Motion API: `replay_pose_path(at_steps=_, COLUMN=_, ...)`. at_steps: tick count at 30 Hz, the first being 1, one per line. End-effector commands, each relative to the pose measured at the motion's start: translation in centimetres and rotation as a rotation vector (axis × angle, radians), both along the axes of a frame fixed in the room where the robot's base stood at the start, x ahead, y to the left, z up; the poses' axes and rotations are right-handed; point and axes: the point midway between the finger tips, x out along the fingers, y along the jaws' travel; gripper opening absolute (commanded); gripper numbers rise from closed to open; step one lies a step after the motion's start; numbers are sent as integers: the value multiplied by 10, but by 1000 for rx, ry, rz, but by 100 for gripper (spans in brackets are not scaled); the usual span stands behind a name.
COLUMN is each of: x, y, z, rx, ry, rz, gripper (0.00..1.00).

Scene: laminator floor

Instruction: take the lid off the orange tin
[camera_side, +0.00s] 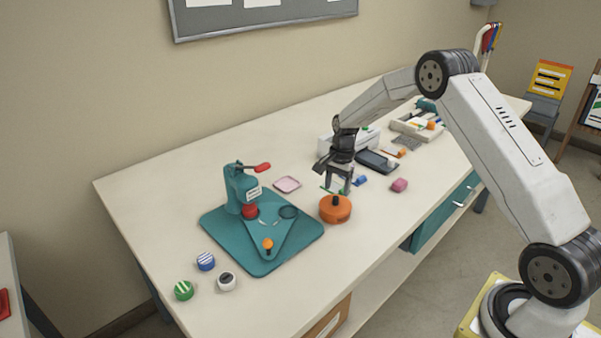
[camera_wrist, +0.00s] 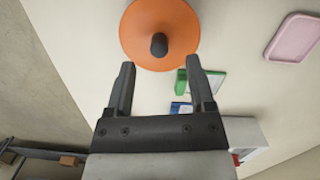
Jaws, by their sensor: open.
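The orange tin (camera_side: 335,211) stands on the table with its lid (camera_wrist: 150,30) on. A dark knob (camera_wrist: 159,44) stands up from the middle of the lid. My gripper (camera_side: 338,188) is above the table, close behind and above the tin in the side view. In the wrist view my gripper (camera_wrist: 162,78) is open, with its two fingers apart and nothing between them. The knob lies just beyond the fingertips, roughly in line with the gap between them. The fingers do not appear to touch the lid.
A teal press (camera_side: 243,190) on a teal base stands left of the tin. A pink tray (camera_side: 287,185), a blue block (camera_side: 361,180) and a pink block (camera_side: 399,185) lie near. Several round pieces, including a green one (camera_side: 183,290), lie at the front left. The table front of the tin is clear.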

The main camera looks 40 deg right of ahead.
Motion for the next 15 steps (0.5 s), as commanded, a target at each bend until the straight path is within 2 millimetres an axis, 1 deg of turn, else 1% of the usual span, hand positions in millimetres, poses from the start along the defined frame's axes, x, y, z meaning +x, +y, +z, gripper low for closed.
replay_pose_path(at_steps=3, x=-2, y=2, z=-15, rx=1, ry=3, rz=0, gripper=70)
replay_pose_path(at_steps=7, x=-2, y=3, z=-29, rx=0, ry=3, rz=-1, gripper=70)
replay_pose_path(at_steps=11, x=-2, y=4, z=-36, rx=-1, ry=0, rz=-1, gripper=70)
replay_pose_path(at_steps=15, x=-2, y=4, z=-37, rx=-2, ry=0, rz=-1, gripper=70)
